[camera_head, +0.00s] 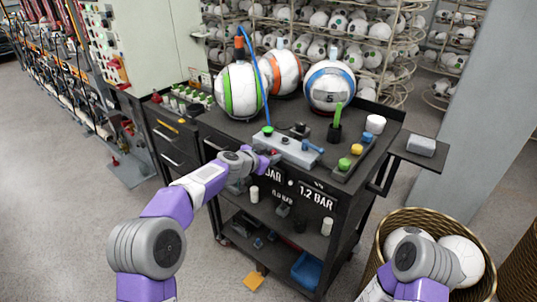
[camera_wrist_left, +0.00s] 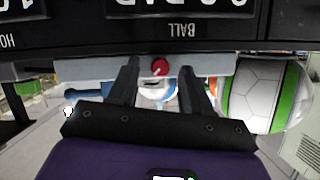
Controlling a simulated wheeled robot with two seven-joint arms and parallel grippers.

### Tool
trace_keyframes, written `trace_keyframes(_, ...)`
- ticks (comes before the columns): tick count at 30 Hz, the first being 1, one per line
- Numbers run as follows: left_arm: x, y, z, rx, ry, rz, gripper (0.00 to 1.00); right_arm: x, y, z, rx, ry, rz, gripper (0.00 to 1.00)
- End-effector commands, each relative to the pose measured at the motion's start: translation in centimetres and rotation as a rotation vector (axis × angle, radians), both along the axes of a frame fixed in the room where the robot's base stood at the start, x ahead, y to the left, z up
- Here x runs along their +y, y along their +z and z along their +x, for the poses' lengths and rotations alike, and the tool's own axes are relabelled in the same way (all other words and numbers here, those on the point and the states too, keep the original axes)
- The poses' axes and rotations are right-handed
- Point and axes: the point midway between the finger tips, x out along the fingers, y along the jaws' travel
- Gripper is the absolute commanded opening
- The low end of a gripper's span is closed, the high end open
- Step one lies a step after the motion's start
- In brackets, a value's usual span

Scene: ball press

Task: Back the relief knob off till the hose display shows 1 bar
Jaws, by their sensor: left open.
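A round red knob (camera_wrist_left: 160,67) sits on the front of the grey block (camera_head: 288,147) on top of the black cart. My left gripper (camera_wrist_left: 160,72) is open, with one finger on each side of the knob in the upside-down wrist view; whether the fingers touch it I cannot tell. In the head view the left gripper (camera_head: 268,160) is at the block's front and hides the knob's surroundings. The hose display (camera_head: 316,199) on the cart's front reads 1.2 BAR. The ball display beside it is partly hidden by my left gripper. My right gripper is not in view.
Several balls stand on the cart top, including a green-striped ball (camera_head: 239,90) with a blue hose beside it. A wicker basket (camera_head: 382,238) with balls stands at the lower right.

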Motion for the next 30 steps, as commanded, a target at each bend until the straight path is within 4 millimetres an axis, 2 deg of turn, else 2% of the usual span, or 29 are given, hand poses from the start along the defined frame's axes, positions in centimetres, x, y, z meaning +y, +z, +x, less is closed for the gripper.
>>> trace_keyframes(3, 0.02, -0.02, -0.01, 0.000, 0.000, 0.000, 0.47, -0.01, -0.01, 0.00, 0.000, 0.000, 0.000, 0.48)
trace_keyframes(12, 0.05, -0.02, -0.02, 0.001, 0.000, 0.001, 0.01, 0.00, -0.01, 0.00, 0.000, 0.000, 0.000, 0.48)
trace_keyframes(22, 0.14, -0.02, 0.02, 0.021, 0.001, -0.027, 0.00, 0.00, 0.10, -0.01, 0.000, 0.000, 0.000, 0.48)
trace_keyframes(30, 0.39, -0.07, 0.19, 0.113, 0.002, -0.153, 0.00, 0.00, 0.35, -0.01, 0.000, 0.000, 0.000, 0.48)
